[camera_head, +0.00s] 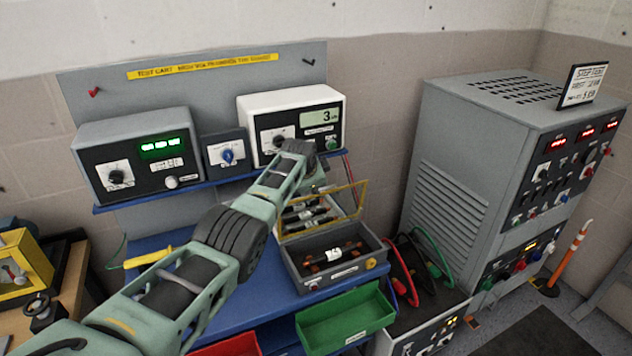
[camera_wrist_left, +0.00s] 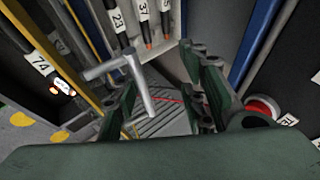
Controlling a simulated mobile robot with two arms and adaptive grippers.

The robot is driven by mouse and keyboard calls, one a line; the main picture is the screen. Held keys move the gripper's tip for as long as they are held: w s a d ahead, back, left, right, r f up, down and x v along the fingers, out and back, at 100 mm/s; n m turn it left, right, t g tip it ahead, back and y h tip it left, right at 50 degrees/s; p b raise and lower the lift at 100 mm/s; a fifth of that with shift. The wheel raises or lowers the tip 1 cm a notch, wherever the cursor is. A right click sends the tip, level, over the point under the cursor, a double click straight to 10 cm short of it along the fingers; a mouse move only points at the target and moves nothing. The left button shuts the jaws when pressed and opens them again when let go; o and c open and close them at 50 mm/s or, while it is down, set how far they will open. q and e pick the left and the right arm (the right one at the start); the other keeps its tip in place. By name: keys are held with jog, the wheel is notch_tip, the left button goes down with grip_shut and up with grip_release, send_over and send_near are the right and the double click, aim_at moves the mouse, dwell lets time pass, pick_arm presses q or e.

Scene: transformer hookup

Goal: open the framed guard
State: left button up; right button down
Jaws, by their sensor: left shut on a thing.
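The framed guard (camera_head: 361,198) has a thin yellow frame and stands raised at the back edge of an open grey box (camera_head: 293,268). A dark fuse with a white label (camera_head: 333,255) lies in the box. My left gripper (camera_head: 318,182) is at the guard's upper part, partly hidden by my own wrist. In the left wrist view, a yellow frame bar (camera_wrist_left: 88,42) runs along the left. A bent grey metal handle (camera_wrist_left: 138,82) lies between the fingers of my left gripper (camera_wrist_left: 160,88), which is shut on it. My right gripper is not in view.
A rack of labelled fuses (camera_head: 302,214) sits behind the guard. Two meters (camera_head: 137,160) (camera_head: 292,127) stand on the shelf above. A green bin (camera_head: 345,318) is in front of the box. Red and green cables (camera_head: 402,262) loop to its right, beside a tall grey cabinet (camera_head: 455,190).

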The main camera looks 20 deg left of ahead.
pick_arm(q)
jog(key=a+r+p+v, duration=0.1)
jog(key=p+v, duration=0.2)
jog(key=v, duration=0.6)
jog(key=w+a+p+v, duration=0.1)
jog(key=p+v, duration=0.2)
jog(key=v, duration=0.6)
jog(key=shift+w+a+r, duration=0.25)
jog(key=shift+a+r, duration=0.2)
jog(key=shift+r, duration=0.05)
dwell(0.7)
jog(key=shift+w, duration=0.1)
